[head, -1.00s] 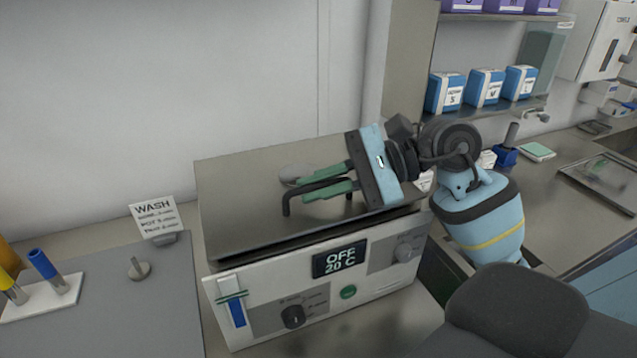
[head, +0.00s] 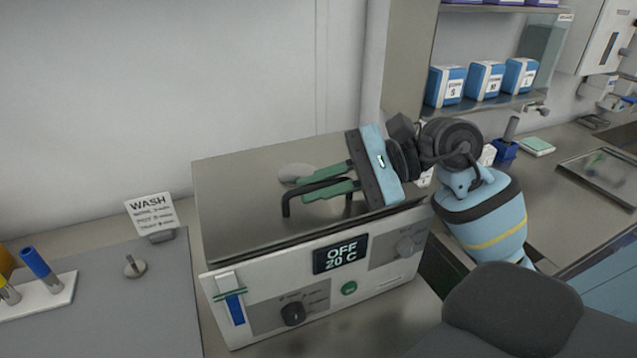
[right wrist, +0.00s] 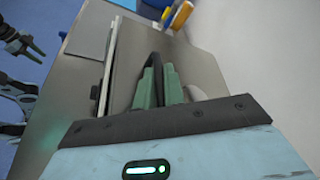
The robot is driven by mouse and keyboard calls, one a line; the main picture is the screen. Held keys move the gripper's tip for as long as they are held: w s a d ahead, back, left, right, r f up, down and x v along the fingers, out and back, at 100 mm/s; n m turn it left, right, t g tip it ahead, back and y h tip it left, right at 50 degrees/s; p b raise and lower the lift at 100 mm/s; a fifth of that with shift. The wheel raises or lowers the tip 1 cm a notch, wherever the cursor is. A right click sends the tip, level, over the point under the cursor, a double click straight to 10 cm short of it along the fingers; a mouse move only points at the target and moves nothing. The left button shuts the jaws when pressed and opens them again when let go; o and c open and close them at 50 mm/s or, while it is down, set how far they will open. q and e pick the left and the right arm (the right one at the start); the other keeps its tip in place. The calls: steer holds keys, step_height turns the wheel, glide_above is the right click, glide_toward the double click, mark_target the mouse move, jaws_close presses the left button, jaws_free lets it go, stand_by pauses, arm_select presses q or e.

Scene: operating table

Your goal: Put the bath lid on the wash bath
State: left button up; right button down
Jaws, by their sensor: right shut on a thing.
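The wash bath (head: 285,299) is a white box with a dial and a display reading "OFF 20 C". The bath lid (head: 240,204) is a flat grey metal sheet with a dark bar handle (head: 286,208). It lies over the bath's top, roughly lined up with it; a dark band shows under its front edge, so I cannot tell if it is fully seated. My right gripper (head: 326,181) is shut on the lid's handle, its green fingers around the bar. The right wrist view also shows the lid (right wrist: 126,68). A gripper with green tips, apparently my left (right wrist: 35,50), is at that view's left edge, away from the lid.
A "WASH" sign (head: 150,213) and a grey surface with a small metal knob (head: 134,267) are left of the bath. A white rack (head: 45,300) holds coloured tubes. A wall stands close behind. Blue boxes (head: 485,82) sit on a shelf at right.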

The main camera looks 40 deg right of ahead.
arm_select(q)
steer(key=shift+s+f, duration=0.15)
arm_select(e)
steer(key=shift+f, duration=0.1)
steer(key=c, duration=1.4)
jaws_free()
steer(key=shift+d, duration=0.1)
